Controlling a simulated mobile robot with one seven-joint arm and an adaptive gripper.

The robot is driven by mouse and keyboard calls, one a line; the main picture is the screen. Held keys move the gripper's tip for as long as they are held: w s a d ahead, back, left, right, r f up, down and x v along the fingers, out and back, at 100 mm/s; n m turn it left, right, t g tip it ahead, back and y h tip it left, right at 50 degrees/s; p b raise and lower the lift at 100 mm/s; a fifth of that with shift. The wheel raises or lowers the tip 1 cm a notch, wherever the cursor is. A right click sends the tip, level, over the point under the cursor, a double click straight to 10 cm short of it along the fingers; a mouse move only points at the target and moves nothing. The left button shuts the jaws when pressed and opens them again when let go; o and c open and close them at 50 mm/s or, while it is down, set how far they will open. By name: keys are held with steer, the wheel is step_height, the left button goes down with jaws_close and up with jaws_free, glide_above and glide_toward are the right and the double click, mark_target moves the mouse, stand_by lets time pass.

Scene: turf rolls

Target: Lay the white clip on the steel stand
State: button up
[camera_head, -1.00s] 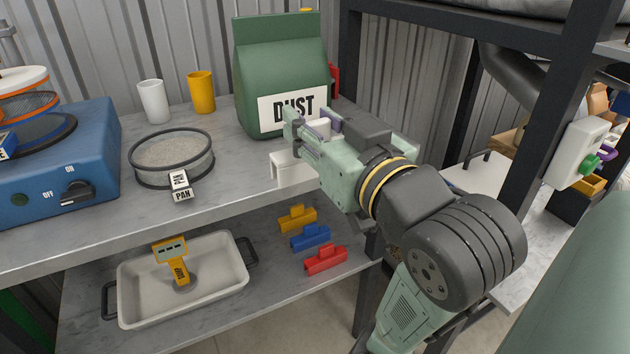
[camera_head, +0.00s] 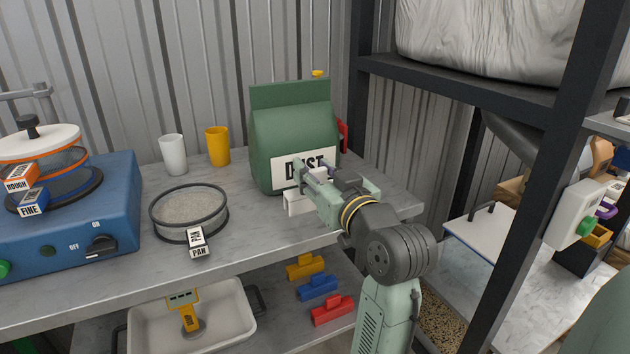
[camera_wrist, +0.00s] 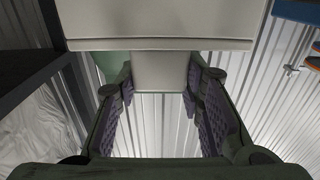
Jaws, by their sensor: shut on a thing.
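The white clip (camera_head: 299,203) is in my gripper (camera_head: 310,172), in front of the green DUST bag and over the right part of the grey worktop. I cannot tell whether it touches the worktop. In the wrist view my gripper (camera_wrist: 160,75) has its two fingers on either side of the white clip's narrow part (camera_wrist: 160,70); its wide part (camera_wrist: 165,22) fills the top of that view.
The DUST bag (camera_head: 292,140) stands close behind my gripper. A sieve (camera_head: 189,212), white cup (camera_head: 173,154), yellow cup (camera_head: 217,146) and blue machine (camera_head: 70,225) are to the left. Yellow (camera_head: 305,267), blue (camera_head: 317,288) and red (camera_head: 332,310) clips lie on the lower shelf.

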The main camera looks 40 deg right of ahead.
steer(key=shift+w+d, duration=0.15)
steer(key=shift+w, duration=0.1)
steer(key=f, duration=0.1)
steer(key=w+f, duration=0.1)
steer(key=shift+d+f, duration=0.3)
steer(key=shift+f, duration=0.5)
steer(key=shift+f, duration=0.25)
steer(key=o, duration=1.1)
steer(key=shift+r, duration=0.1)
